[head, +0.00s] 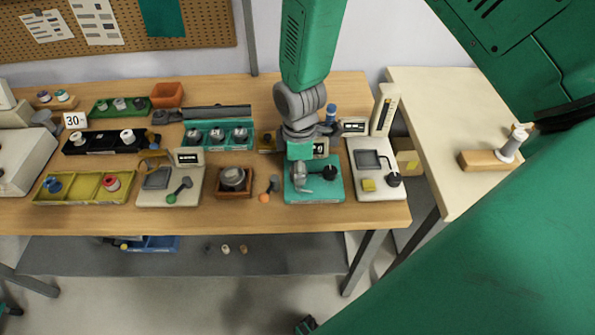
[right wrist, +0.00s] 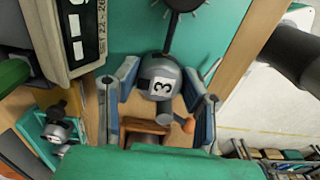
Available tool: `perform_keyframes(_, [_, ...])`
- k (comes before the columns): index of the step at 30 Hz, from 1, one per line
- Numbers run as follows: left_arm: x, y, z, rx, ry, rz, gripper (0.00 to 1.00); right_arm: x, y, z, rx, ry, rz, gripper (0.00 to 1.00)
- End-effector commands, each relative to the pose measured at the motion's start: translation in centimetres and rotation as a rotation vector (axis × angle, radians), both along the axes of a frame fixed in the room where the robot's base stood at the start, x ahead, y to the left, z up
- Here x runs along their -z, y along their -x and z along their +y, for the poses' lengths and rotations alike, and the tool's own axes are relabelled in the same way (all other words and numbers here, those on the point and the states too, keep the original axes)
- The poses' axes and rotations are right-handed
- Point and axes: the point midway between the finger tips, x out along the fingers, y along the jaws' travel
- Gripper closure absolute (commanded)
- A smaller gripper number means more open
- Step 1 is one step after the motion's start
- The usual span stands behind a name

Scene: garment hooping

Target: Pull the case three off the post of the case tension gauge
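The case tension gauge is the teal-based unit (head: 325,193) near the front of the bench; its teal base also fills the top of the right wrist view (right wrist: 122,35). A grey rounded case marked 3 (right wrist: 160,80) sits by a dark stem and toothed black knob (right wrist: 172,12). My right gripper (right wrist: 160,88) has its fingers on either side of case three, with narrow gaps visible, so it looks open around it. In the head view, my right gripper (head: 300,168) is over the gauge, small and partly hidden by its own wrist. The post under the case is hidden. My left gripper is not visible.
A white gauge (head: 380,185) stands close at the right, and a brown box with a dark item (head: 233,180) at the left. A teal tray of cases (head: 217,135) is behind. A side table (head: 440,130) holds a wooden block (head: 485,160).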

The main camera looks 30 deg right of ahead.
Motion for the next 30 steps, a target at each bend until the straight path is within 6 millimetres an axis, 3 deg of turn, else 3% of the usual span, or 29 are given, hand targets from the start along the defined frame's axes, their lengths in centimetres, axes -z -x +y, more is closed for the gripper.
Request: perform_keyframes(30, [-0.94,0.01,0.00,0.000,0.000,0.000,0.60,-0.92,-0.22,0.01,0.000,-0.002,-0.006,1.00])
